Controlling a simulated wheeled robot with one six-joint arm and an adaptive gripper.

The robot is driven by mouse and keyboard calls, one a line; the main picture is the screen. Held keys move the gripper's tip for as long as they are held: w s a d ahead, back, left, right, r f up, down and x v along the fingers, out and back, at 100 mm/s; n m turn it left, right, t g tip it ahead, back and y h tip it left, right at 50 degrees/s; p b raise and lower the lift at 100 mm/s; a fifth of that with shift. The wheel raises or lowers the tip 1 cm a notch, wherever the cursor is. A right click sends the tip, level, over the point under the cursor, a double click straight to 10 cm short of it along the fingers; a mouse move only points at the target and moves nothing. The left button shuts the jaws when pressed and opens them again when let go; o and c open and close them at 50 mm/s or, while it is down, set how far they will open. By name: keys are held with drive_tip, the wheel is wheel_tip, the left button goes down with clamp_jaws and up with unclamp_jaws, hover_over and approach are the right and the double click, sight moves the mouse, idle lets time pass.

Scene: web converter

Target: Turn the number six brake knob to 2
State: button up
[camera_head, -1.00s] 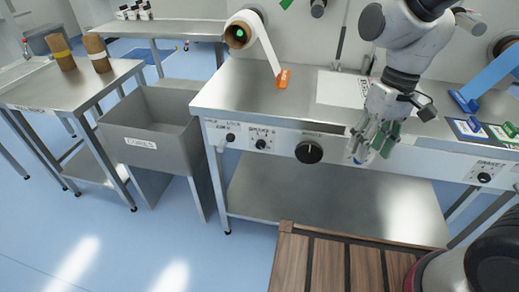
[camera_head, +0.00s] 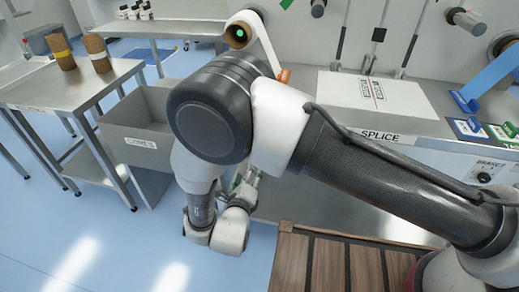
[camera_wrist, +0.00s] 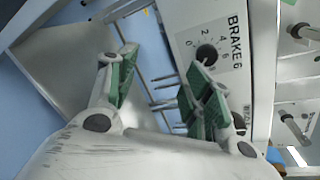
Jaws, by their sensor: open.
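The brake 6 knob (camera_wrist: 207,54) is a small round black knob on a pale panel in the wrist view. Numbers including 0, 2, 4 and 6 are printed around it, and the label BRAKE 6 (camera_wrist: 237,40) stands beside it. Which number the knob points to is too small to tell. My gripper (camera_wrist: 162,72) is open with green pads and nothing between them. Its right finger is close to the knob in the picture; I see no contact. In the head view my arm hides the knob, and only a little of my gripper shows.
The steel bench (camera_head: 435,112) has a SPLICE label on its front and a white board (camera_head: 362,95) on top. A grey bin (camera_head: 135,128) and a side table (camera_head: 55,97) stand to the left. Another brake knob (camera_head: 484,178) is at the right.

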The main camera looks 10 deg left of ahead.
wheel_tip(320, 180, up, 5)
drive_tip(key=d+m+t+h, duration=0.1)
drive_tip(key=d+m+t, duration=0.1)
drive_tip(key=m, duration=0.3)
drive_tip(key=w, duration=0.8)
drive_tip(key=shift+w+f, duration=0.1)
drive_tip(key=c, duration=1)
